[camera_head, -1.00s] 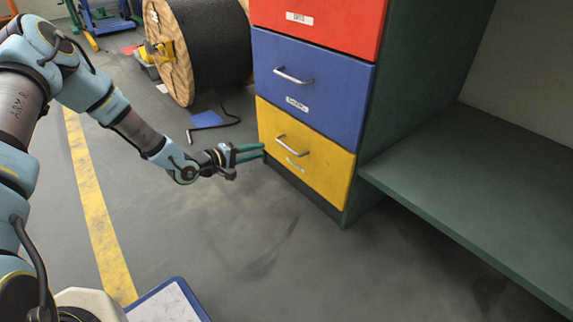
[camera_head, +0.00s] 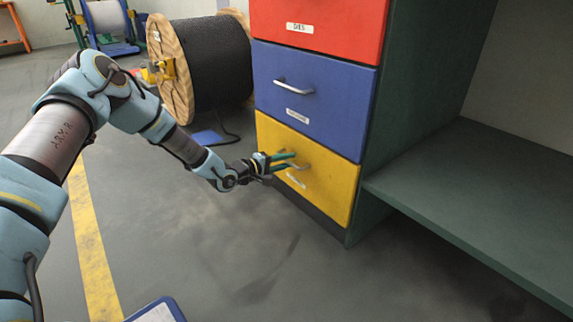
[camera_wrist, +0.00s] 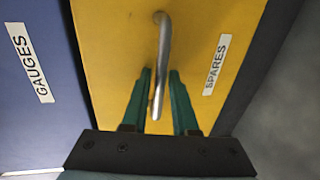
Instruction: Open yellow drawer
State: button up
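The yellow drawer (camera_head: 330,185) is the lowest front in the cabinet and looks closed, flush with the drawers above. The wrist view shows its front (camera_wrist: 110,60), a "SPARES" label (camera_wrist: 216,65) and a metal bar handle (camera_wrist: 164,35). My gripper (camera_head: 293,160) is at the drawer front, over the handle. In the wrist view, its two green fingers (camera_wrist: 161,82) are apart, one on each side of the handle bar. A gap shows beside the bar, so it is not clamped. Part of the handle is hidden by the fingers in the head view.
A blue drawer (camera_head: 310,105) and a red drawer (camera_head: 320,38) sit above. A green shelf (camera_head: 470,190) extends to the right. A black cable reel (camera_head: 205,60) stands behind on the left. The grey floor (camera_head: 220,260) before the cabinet is clear.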

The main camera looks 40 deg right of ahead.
jog(key=shift+c, duration=0.3)
grip_shut()
dwell(1.1)
